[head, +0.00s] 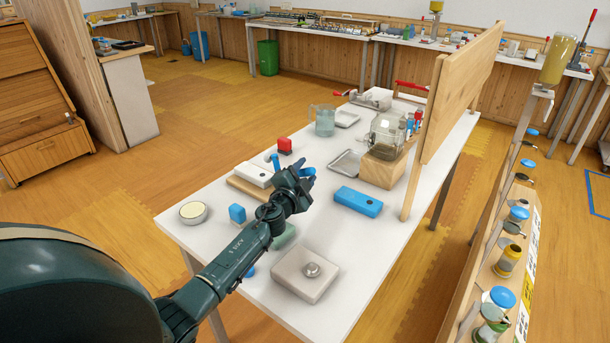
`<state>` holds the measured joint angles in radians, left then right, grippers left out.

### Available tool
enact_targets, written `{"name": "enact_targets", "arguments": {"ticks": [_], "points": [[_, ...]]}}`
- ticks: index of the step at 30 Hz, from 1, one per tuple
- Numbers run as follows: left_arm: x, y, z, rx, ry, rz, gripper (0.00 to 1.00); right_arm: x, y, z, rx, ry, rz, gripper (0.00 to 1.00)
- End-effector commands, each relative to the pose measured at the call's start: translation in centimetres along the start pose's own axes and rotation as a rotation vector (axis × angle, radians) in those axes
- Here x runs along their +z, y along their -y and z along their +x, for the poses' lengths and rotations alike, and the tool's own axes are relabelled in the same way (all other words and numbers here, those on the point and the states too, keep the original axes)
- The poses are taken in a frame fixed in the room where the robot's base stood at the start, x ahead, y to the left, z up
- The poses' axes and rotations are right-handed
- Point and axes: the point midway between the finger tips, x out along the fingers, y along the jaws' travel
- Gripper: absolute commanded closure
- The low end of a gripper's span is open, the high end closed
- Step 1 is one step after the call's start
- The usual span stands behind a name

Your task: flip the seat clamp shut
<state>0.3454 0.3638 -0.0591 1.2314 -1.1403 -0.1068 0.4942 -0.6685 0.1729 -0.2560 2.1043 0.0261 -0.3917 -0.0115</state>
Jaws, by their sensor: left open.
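No part in view can be clearly told as the seat clamp. A clear jar (387,133) stands on a wooden block (381,168) on the white table (230,275). Small red and blue parts (414,122) show beside the jar, in front of the wooden panel. A grey device with a red handle (372,98) sits at the table's far end. My left gripper (300,172) is open above the table's middle, left of the block and apart from it. Its dark wrist hides part of the white box behind it. My right gripper is not in view.
A tall wooden panel (460,90) stands along the table's right edge.

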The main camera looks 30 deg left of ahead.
Motion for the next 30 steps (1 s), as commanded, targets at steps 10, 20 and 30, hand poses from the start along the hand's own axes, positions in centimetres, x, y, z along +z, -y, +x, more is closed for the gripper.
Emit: {"name": "enact_targets", "arguments": {"ticks": [10,20,30], "points": [[-0.04,0.02,0.34,0.000,0.000,0.000,0.59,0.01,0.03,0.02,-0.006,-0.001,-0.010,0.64],[-0.03,0.02,0.32,0.000,0.000,0.000,0.86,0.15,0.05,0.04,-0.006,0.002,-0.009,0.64],[-0.01,0.03,0.31,0.000,0.000,0.000,1.00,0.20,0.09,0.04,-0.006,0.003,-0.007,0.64]]}}
